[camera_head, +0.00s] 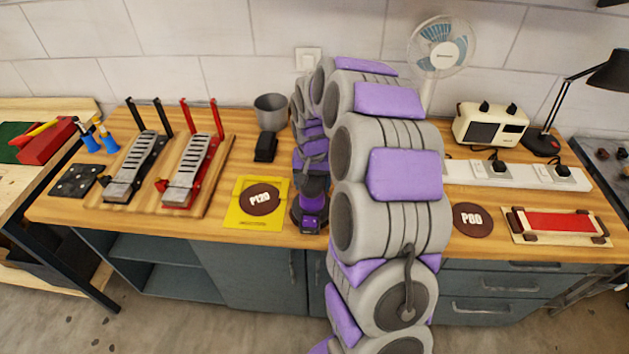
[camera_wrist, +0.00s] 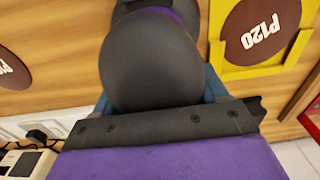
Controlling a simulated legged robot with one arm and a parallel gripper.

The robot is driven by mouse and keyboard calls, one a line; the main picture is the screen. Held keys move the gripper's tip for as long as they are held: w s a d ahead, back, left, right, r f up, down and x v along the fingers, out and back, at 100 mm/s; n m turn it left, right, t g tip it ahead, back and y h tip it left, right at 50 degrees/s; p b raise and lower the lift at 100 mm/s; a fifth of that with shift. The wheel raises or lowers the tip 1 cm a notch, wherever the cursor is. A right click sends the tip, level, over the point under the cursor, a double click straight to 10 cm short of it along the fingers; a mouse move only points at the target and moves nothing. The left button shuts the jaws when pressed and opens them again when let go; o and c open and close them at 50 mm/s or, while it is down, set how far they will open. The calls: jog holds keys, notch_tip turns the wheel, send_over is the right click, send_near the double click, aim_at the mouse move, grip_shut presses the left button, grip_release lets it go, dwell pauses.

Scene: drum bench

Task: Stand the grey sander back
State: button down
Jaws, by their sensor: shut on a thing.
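The sander (camera_wrist: 150,60) fills the top middle of the wrist view as a dark grey rounded body, with a purple band and another dark part beyond it. My gripper (camera_wrist: 158,98) is shut on it, with blue-grey fingers at both sides. In the head view the sander (camera_head: 312,207) shows as a dark round base with a purple part, near the bench's front edge, right of the yellow P120 tray (camera_head: 239,217). My gripper (camera_head: 311,178) is above it, partly hidden by my arm. I cannot tell whether the sander touches the bench.
A dark P80 disc (camera_head: 473,220) lies right of my arm. A black block (camera_head: 265,147) and grey cup (camera_head: 271,112) stand behind the yellow tray. Two clamp-like tools on boards are at left. A white power strip (camera_head: 459,171), radio (camera_head: 490,125) and framed red pad (camera_head: 558,223) are at right.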

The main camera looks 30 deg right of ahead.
jog(key=shift+c, duration=0.2)
grip_release()
jog(key=shift+s+a+f, duration=0.25)
jog(key=shift+s+f, duration=0.05)
jog(key=shift+f, duration=0.25)
notch_tip(320, 180, up, 14)
jog(key=p, duration=0.3)
jog(key=shift+w+f, duration=0.15)
jog(key=shift+f, duration=0.1)
jog(key=s+a+r+n+g, duration=0.1)
jog(key=s+a+r+n, duration=0.3)
jog(key=s+a, duration=0.85)
jog(key=s+a+f+n, duration=0.1)
jog(key=s, duration=0.9)
jog(key=s+a+f+n+g, duration=0.1)
jog(key=s+a, duration=0.1)
jog(key=s, duration=0.9)
jog(key=shift+s+f+n, duration=0.2)
jog(key=shift+n, duration=0.2)
